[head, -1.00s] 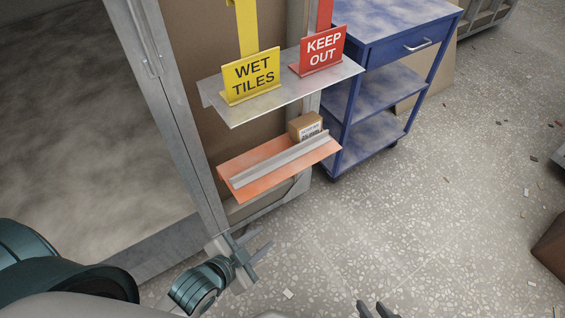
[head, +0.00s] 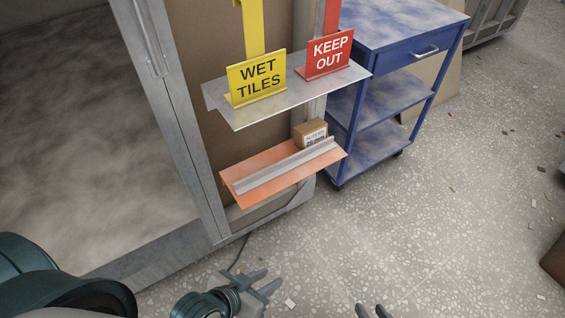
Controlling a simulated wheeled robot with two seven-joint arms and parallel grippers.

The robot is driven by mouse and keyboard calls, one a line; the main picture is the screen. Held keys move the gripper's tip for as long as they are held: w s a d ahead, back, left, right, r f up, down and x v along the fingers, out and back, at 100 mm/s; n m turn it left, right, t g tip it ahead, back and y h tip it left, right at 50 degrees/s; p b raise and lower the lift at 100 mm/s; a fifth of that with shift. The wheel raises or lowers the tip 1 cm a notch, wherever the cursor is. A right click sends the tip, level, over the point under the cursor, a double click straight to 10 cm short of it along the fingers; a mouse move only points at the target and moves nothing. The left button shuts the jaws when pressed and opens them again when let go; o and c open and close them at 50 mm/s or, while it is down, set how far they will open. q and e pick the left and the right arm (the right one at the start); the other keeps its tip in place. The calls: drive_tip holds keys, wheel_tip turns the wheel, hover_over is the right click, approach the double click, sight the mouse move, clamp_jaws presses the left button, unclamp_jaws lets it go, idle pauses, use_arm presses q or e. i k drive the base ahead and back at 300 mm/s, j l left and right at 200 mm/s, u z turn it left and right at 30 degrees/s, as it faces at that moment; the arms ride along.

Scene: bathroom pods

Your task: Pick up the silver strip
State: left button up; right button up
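The silver strip (head: 284,166) is a long, thin grey bar. It lies lengthwise on the orange lower shelf (head: 244,194), along its front part. My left gripper (head: 267,283) is low in the picture, below the shelf and apart from the strip, with its fingers spread and nothing between them. My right gripper (head: 372,312) shows only as two dark fingertips at the bottom edge, with a gap between them. The rest of it is cut off by the frame.
A small cardboard box (head: 311,134) sits behind the strip's right end. The grey upper shelf (head: 238,117) above holds a yellow WET TILES sign (head: 257,78) and a red KEEP OUT sign (head: 325,53). A blue cart (head: 372,110) stands to the right. Speckled floor (head: 420,230) is open at right.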

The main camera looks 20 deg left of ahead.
sight(245, 185)
drive_tip(key=u, duration=1.75)
drive_tip(key=i+l, duration=0.1)
drive_tip(key=l, duration=0.8)
drive_tip(key=i+l, duration=0.15)
drive_tip(key=l, duration=0.3)
drive_tip(key=i+l, duration=0.1)
drive_tip(key=l, duration=0.35)
